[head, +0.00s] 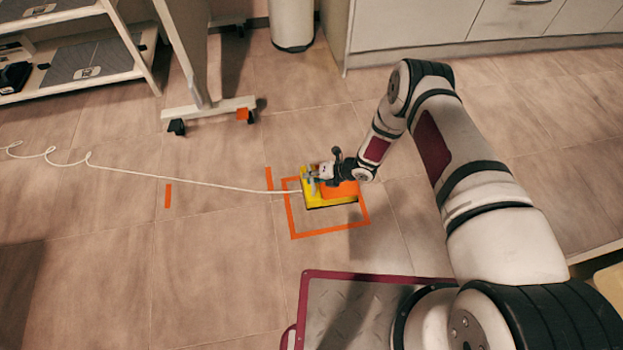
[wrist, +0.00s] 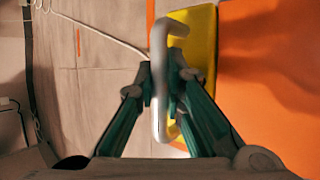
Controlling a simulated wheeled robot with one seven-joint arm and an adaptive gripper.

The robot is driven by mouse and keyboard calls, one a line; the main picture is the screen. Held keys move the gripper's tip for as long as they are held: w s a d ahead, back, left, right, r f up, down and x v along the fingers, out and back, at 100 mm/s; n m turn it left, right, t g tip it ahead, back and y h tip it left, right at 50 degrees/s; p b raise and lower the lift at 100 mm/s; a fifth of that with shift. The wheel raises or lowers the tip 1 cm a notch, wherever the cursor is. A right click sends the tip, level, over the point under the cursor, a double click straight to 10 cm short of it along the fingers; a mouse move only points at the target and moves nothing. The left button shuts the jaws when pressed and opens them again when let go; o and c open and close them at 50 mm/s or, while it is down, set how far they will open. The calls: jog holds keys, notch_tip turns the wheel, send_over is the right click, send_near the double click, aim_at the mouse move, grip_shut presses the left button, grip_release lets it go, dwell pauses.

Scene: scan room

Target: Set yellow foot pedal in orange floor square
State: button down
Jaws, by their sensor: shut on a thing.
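The yellow foot pedal (head: 312,201) has an orange top plate and a pale cord leading left. In the head view it overlaps the orange floor square (head: 292,222), covering its middle and back part; I cannot tell whether it touches the floor. My gripper (head: 321,175) is at the pedal's back left. In the wrist view my gripper's teal fingers (wrist: 163,88) are shut on the pedal's grey handle (wrist: 160,125). The yellow body (wrist: 204,50) shows behind the handle, with the orange plate (wrist: 270,75) at right. The square's back edge is partly hidden.
A wheeled stand's foot (head: 205,110) and a low shelf (head: 80,70) are at the back left. A white bin (head: 292,25) and cabinets (head: 430,25) line the back.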

jog(key=shift+f+b, duration=0.8)
jog(key=shift+f, duration=0.6)
jog(key=c, duration=1.7)
grip_release()
jog(key=shift+s+d, duration=0.1)
jog(key=p+v, duration=0.5)
jog(key=v, duration=0.5)
jog(key=shift+d+r, duration=0.1)
jog(key=shift+r, duration=0.25)
jog(key=shift+s+d+r, duration=0.2)
jog(key=shift+d+r, duration=0.2)
jog(key=shift+d, duration=0.05)
